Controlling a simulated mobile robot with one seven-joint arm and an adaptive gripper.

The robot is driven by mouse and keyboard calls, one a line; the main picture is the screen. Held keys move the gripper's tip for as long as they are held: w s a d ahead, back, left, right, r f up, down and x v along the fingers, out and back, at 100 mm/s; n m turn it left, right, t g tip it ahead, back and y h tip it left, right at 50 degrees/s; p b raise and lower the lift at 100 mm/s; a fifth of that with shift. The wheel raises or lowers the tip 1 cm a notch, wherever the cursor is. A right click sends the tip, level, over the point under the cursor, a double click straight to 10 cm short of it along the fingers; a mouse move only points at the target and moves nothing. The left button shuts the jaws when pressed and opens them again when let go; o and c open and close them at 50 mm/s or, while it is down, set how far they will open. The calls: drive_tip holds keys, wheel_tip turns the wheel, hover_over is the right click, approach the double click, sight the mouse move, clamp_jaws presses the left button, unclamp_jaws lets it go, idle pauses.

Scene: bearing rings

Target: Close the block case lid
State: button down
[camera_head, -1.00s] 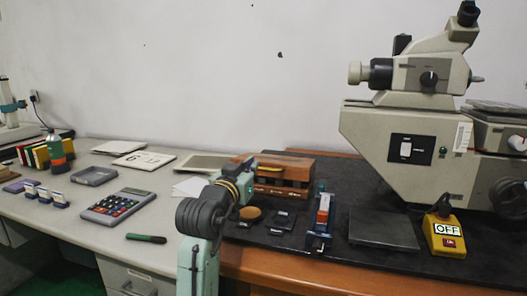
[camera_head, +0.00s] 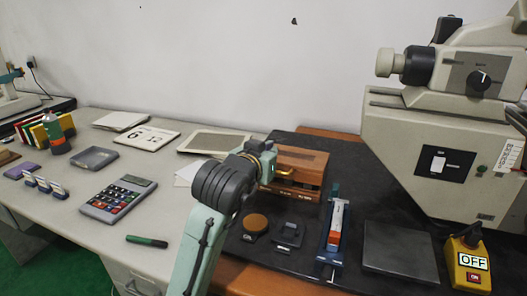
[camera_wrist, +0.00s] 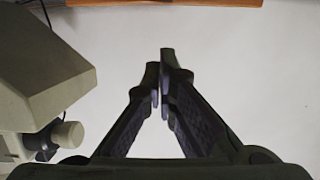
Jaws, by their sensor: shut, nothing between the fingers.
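The block case (camera_head: 310,163) is a brown wooden box with a brass handle on its front, standing at the back of the dark mat. A dark band shows between its upper part and the lower front; I cannot tell whether the lid is fully down. My arm's wrist covers the left part of the case in the head view, and my gripper is hidden there. In the wrist view my gripper (camera_wrist: 163,82) is shut, its fingertips together with nothing between them, seen against the pale wall. I cannot tell whether it touches the case.
A large microscope (camera_head: 440,125) stands right of the case. A blue stand (camera_head: 333,230), a flat dark plate (camera_head: 400,250) and a yellow OFF switch box (camera_head: 467,262) lie on the mat. A round brown disc (camera_head: 255,223) is in front of the case. A calculator (camera_head: 117,198) lies left.

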drive_tip(key=w+f, duration=0.1)
drive_tip(key=f, duration=0.2)
drive_tip(key=w+f+p, duration=0.1)
drive_tip(key=shift+w+d+f, duration=0.3)
drive_tip(key=shift+d+f, duration=0.05)
drive_tip(key=f+b, duration=0.2)
drive_tip(key=s+f+t+b, duration=0.1)
drive_tip(key=b, duration=0.2)
drive_tip(key=shift+a+f+b, duration=0.1)
drive_tip(key=shift+f+b, duration=0.25)
drive_tip(key=shift+f, duration=0.05)
drive_tip(key=shift+s+a+f+b, duration=0.15)
drive_tip(key=shift+s+f+b, duration=0.2)
drive_tip(key=shift+f+b, duration=0.2)
drive_tip(key=shift+s, duration=0.1)
